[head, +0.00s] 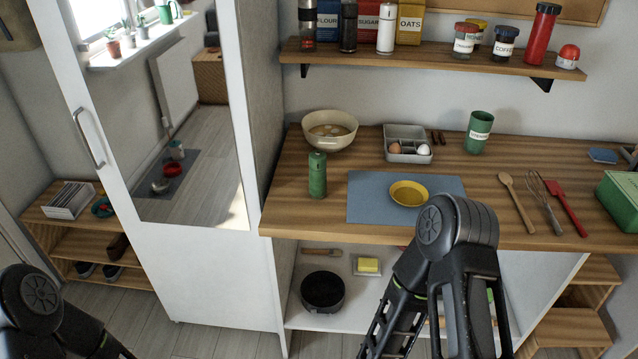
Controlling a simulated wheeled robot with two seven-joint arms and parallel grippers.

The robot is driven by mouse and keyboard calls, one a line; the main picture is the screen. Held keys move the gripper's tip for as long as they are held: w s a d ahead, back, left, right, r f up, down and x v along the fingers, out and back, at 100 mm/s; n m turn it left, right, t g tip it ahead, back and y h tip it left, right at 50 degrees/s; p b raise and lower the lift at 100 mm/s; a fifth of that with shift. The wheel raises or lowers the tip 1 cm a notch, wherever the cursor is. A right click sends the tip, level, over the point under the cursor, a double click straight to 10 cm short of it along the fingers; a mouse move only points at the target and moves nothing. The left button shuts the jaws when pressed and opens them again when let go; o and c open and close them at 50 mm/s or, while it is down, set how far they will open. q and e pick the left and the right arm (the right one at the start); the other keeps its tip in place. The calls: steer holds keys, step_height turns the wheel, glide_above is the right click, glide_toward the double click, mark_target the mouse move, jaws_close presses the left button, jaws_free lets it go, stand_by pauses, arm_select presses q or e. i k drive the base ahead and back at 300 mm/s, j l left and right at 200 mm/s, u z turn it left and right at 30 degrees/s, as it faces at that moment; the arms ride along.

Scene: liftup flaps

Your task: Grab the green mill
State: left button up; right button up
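The green mill (317,175) is a dark green upright cylinder. It stands on the wooden counter near its front left, left of the blue placemat (360,201). A wider green canister (479,132) with a white label stands farther back on the counter, to the right. My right arm rises in front of the counter, right of the mill and apart from it. My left arm shows only at the lower left corner. Neither gripper's fingertips can be made out in the head view.
A cream bowl (330,129) stands behind the mill. A yellow bowl (409,193) sits on the placemat, with a grey tray (408,146) of eggs behind. Utensils and a green box (620,196) lie right. A tall mirrored cabinet (190,253) stands left. A loaded shelf (430,62) hangs above.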

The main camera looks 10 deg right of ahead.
mark_target(318, 179)
steer(key=i, duration=0.6)
steer(key=z, duration=1.9)
